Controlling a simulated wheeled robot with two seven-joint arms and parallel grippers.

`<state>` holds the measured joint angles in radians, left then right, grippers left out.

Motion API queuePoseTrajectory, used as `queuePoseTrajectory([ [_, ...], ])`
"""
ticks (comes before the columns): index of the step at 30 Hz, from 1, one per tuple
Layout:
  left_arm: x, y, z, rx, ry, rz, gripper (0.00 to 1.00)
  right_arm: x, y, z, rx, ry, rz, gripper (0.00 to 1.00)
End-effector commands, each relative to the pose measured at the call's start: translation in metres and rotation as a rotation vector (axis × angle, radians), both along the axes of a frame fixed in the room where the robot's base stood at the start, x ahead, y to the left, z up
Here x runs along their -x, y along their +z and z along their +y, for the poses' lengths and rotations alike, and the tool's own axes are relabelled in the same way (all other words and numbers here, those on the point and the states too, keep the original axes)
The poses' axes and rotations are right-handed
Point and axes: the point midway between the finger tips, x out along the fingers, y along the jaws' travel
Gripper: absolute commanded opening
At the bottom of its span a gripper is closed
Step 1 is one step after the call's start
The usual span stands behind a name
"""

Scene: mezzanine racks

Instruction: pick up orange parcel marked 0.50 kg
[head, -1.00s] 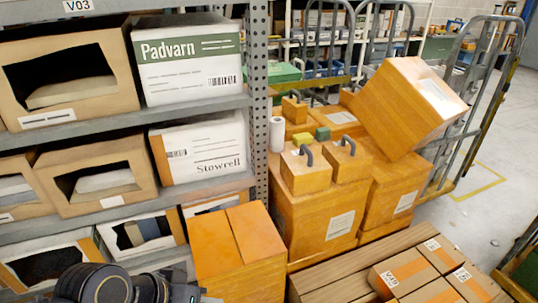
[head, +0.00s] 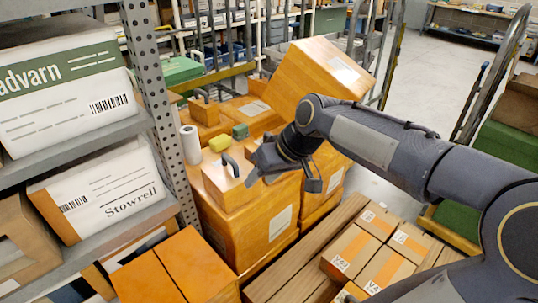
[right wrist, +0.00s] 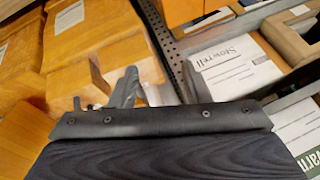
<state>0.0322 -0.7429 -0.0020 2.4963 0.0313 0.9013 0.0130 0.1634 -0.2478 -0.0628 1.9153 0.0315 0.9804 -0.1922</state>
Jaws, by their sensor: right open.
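Small orange parcels with grey arched handles stand on a large orange box (head: 240,235) in the head view. One small parcel (head: 226,186) is at the front, just left of my right gripper (head: 285,178). Another small parcel (head: 205,113) stands further back. I cannot read a 0.50 kg mark on any of them. My right gripper is open, points down over the large box and hides part of its top. Its fingers (right wrist: 105,98) also show in the right wrist view, with orange surfaces beyond. My left gripper is out of view.
A perforated rack post (head: 165,100) and shelves with white boxes (head: 105,190) stand at left. A large tilted orange box (head: 318,72) leans behind my right gripper. A yellow block (head: 219,143), green block (head: 240,131) and white roll (head: 190,138) lie near the parcels. Cartons (head: 350,250) are in front.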

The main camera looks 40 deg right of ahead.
Motion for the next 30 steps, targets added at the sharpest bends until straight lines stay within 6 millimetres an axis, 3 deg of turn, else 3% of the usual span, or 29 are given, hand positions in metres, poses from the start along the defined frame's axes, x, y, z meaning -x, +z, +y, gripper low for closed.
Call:
queuePoseTrajectory([
  [1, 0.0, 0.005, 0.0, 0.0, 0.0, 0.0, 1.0, -0.028, 0.007, -0.021, 0.018, -0.006, 0.01, 0.43],
  [5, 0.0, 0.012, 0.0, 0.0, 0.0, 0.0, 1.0, -0.09, 0.01, -0.075, 0.077, -0.006, 0.022, 0.43],
  [9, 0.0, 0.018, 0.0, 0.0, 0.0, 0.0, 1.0, -0.149, -0.005, -0.133, 0.151, 0.004, 0.044, 0.43],
  [12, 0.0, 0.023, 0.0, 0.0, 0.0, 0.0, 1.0, -0.181, -0.023, -0.169, 0.202, 0.018, 0.06, 0.43],
  [15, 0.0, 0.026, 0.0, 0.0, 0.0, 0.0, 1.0, -0.204, -0.041, -0.196, 0.245, 0.036, 0.074, 0.43],
  [19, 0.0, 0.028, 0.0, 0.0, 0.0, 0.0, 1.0, -0.221, -0.059, -0.217, 0.283, 0.052, 0.086, 0.43],
  [30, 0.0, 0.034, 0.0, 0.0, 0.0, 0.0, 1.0, -0.24, -0.093, -0.228, 0.302, 0.064, 0.091, 0.43],
])
